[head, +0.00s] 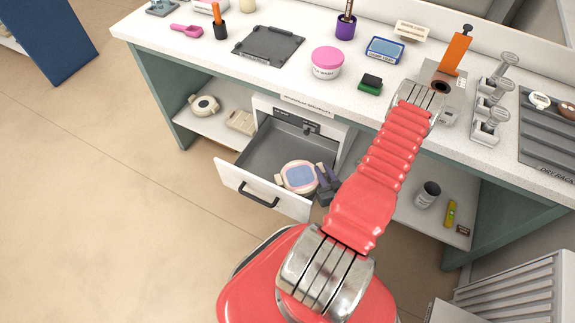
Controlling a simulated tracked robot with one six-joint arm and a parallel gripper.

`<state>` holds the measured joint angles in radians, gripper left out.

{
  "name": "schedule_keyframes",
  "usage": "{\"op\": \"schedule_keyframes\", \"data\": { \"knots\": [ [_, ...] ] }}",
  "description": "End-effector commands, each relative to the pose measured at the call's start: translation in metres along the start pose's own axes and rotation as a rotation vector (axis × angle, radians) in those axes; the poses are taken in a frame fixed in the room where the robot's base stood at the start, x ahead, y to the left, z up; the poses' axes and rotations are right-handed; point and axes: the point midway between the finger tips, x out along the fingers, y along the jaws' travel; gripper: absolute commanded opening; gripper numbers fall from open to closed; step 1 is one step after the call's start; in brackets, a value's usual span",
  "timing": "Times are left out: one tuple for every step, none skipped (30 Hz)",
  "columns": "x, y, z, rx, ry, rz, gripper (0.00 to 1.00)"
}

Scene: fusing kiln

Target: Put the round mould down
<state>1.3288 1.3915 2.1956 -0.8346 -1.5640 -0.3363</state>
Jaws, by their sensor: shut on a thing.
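The round mould (298,178), a cream piece with a blue face, is at the front right of the open drawer (262,148). My gripper (318,176), dark with two fingers, is shut on the mould's right edge. The mould is over or on the drawer floor; I cannot tell whether it touches it. My red arm hides part of the drawer's right side.
The white drawer front with a black handle (259,196) sticks out from the bench. Another round cream piece (204,105) and a squarish one (240,122) lie on the shelf to the left. The benchtop above holds a pink-lidded jar (327,63) and other items.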

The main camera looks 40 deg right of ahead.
Motion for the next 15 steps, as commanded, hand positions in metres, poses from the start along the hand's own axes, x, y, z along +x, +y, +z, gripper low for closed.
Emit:
{"op": "schedule_keyframes", "data": {
  "knots": [
    [0.0, 0.0, 0.0, 0.0, 0.001, 0.0, 0.0],
    [0.001, 0.0, 0.0, 0.0, 0.001, 0.0, 0.0],
    [0.003, 0.0, 0.0, 0.0, 0.001, -0.001, 0.0],
    [0.004, 0.0, 0.0, -0.001, 0.001, -0.001, 0.0],
    [0.006, -0.001, 0.001, -0.002, 0.001, -0.002, 0.0],
    [0.01, -0.001, 0.001, -0.003, 0.001, -0.004, 0.0],
    [0.014, -0.001, 0.002, -0.003, 0.001, -0.004, 0.0],
    [0.018, -0.001, 0.003, -0.002, 0.001, -0.003, 0.0],
    [0.023, -0.001, 0.004, -0.002, 0.001, -0.005, 0.0],
    [0.028, -0.001, 0.004, -0.003, 0.002, -0.005, 0.0],
    [0.033, -0.001, 0.005, -0.002, 0.002, -0.004, 0.0],
    [0.04, -0.001, 0.007, -0.002, 0.002, -0.005, 0.0],
    [0.045, -0.001, 0.007, -0.003, 0.002, -0.004, 0.0],
    [0.05, -0.001, 0.008, -0.003, 0.002, -0.004, 0.0],
    [0.057, -0.001, 0.009, -0.002, 0.003, -0.004, 0.0]
  ]
}}
